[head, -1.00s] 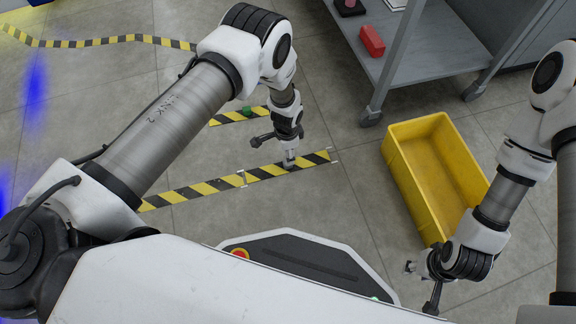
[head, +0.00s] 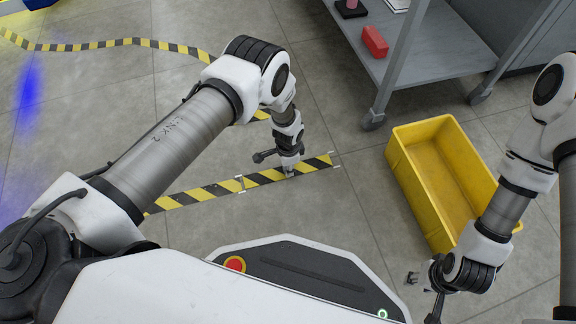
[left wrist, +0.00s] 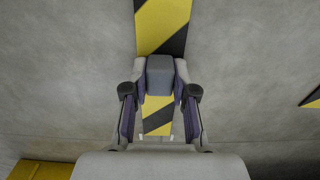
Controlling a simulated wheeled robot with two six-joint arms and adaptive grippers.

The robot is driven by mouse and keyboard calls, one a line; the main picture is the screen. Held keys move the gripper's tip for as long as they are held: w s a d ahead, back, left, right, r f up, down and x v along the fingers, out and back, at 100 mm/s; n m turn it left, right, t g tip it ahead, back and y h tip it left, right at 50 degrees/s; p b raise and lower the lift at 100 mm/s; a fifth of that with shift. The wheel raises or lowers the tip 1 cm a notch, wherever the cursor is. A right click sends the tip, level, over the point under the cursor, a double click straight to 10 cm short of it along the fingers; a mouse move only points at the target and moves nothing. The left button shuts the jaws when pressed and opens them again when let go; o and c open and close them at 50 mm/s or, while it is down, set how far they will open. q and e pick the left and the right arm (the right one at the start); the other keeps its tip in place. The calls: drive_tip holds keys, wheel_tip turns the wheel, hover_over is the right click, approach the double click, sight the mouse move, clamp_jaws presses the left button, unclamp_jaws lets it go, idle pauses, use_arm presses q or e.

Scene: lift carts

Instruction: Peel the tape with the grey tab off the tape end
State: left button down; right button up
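My left gripper (head: 289,170) points down at the tape near that end. In the left wrist view the grey tab (left wrist: 160,75) sits on the tape (left wrist: 160,25) between the fingertips of my left gripper (left wrist: 160,70), which appear to press on its two sides. The tape shows on both sides of the tab; I cannot tell if any is lifted. My right gripper (head: 421,297) is open and empty, low at the right.
A yellow crate (head: 403,175) stands on the floor to the right. A grey cart (head: 440,65) holds a red block (head: 374,41). Another striped tape (head: 110,42) runs along the back left. Bare floor surrounds the tape end.

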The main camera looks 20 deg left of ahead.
use_arm(q)
drive_tip(key=c, duration=1.8)
unclamp_jaws()
clamp_jaws()
drive_tip(key=shift+r+p, duration=0.8)
drive_tip(key=shift+r, duration=0.05)
wheel_tip(320, 180, up, 7)
drive_tip(key=p, duration=0.6)
